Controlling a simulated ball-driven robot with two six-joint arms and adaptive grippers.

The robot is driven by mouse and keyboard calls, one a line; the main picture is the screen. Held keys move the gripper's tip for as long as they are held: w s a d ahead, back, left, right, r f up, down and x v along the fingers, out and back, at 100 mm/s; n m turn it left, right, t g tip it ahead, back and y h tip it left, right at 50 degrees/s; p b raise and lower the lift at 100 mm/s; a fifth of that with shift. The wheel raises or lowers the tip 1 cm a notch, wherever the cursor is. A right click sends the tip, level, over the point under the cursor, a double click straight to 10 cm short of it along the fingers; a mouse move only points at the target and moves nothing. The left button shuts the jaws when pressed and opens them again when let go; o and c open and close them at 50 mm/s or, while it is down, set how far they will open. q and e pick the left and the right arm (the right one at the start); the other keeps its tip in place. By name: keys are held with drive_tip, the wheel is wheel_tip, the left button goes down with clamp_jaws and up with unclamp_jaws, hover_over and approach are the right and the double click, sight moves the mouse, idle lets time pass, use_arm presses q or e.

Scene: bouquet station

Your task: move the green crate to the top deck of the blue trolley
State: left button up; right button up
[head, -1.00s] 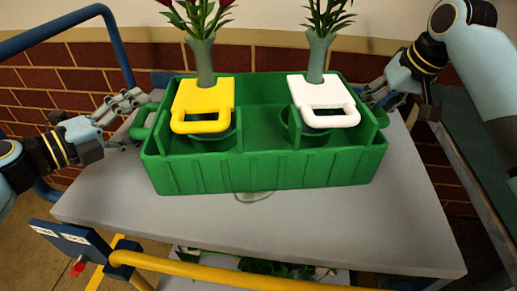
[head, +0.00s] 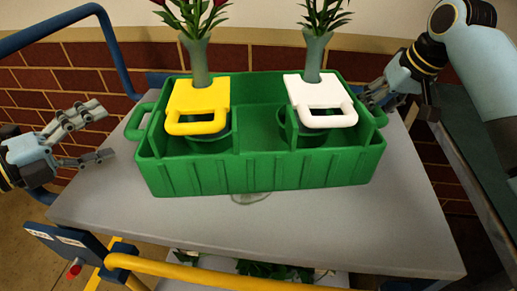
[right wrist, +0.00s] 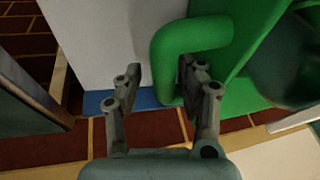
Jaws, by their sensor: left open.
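The green crate (head: 265,174) stands on the grey top deck (head: 330,220) of the blue-railed trolley. It holds a yellow-handled carrier (head: 198,100) and a white-handled carrier (head: 318,92), each with a flower vase behind its handle. My left gripper (head: 104,132) is open and empty, left of the crate and apart from its left handle (head: 138,121). My right gripper (right wrist: 160,80) is at the crate's right handle (right wrist: 167,60). Its fingers are spread, with the handle bar between them and a gap to the left finger. In the head view, the right fingertips are partly hidden by the handle.
A blue rail (head: 110,45) rises at the left. A yellow bar (head: 220,276) crosses the front, near a blue panel with a red button (head: 74,269). Greenery (head: 265,268) lies on a lower level. A dark surface (head: 465,130) is at the right. The deck's front is clear.

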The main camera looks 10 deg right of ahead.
drive_tip(key=shift+o, duration=0.4)
drive_tip(key=shift+w+r, duration=0.1)
drive_tip(key=o, duration=0.7)
drive_tip(key=d+v, duration=0.1)
drive_tip(key=v, duration=0.6)
drive_tip(key=shift+r, duration=0.15)
